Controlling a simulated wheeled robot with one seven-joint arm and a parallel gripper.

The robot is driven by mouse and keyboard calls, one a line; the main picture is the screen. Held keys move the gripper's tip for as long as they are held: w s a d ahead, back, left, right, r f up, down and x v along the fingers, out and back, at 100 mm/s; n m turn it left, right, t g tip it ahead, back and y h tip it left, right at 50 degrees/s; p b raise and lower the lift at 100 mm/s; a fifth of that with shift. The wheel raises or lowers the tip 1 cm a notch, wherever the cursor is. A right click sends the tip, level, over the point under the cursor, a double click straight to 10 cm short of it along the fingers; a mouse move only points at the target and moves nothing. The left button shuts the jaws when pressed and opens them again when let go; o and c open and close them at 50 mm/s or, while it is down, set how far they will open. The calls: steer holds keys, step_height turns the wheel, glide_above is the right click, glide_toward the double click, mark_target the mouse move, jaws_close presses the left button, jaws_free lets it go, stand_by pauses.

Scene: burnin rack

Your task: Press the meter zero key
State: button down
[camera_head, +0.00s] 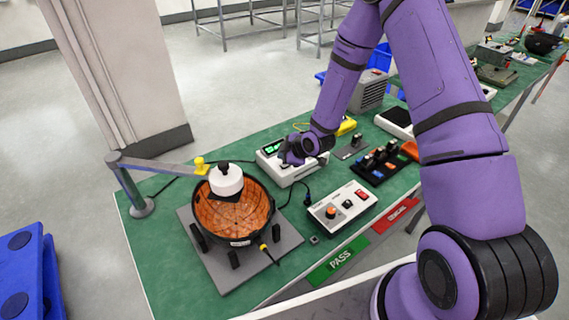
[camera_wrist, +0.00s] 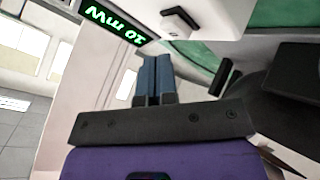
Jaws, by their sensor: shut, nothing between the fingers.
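The meter is a white box (camera_head: 287,179) with a lit green display (camera_head: 272,147), standing on the green bench beside the integrating bowl. In the wrist view its display (camera_wrist: 113,22) reads "10 mW" upside down. A dark key (camera_wrist: 180,18) in a white surround sits on the meter's pale face, a little beyond and right of my fingertips; no label on it is readable. My gripper (camera_wrist: 154,60) is shut and empty, its blue fingers side by side and pointing toward the meter face. In the head view my gripper (camera_head: 286,160) is over the meter and hides part of it. Contact cannot be told.
A black bowl with an orange inside (camera_head: 233,216) stands left on a grey plate (camera_head: 284,237). A control box with knobs (camera_head: 342,204) is in front of the meter. A dark fixture block (camera_head: 378,165) stands right. PASS (camera_head: 338,262) and red labels mark the front edge.

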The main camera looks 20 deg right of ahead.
steer(key=shift+f, duration=0.1)
steer(key=shift+f, duration=0.3)
steer(key=shift+f, duration=0.45)
stand_by(1.0)
steer(key=shift+r, duration=0.9)
steer(key=shift+r, duration=2.5)
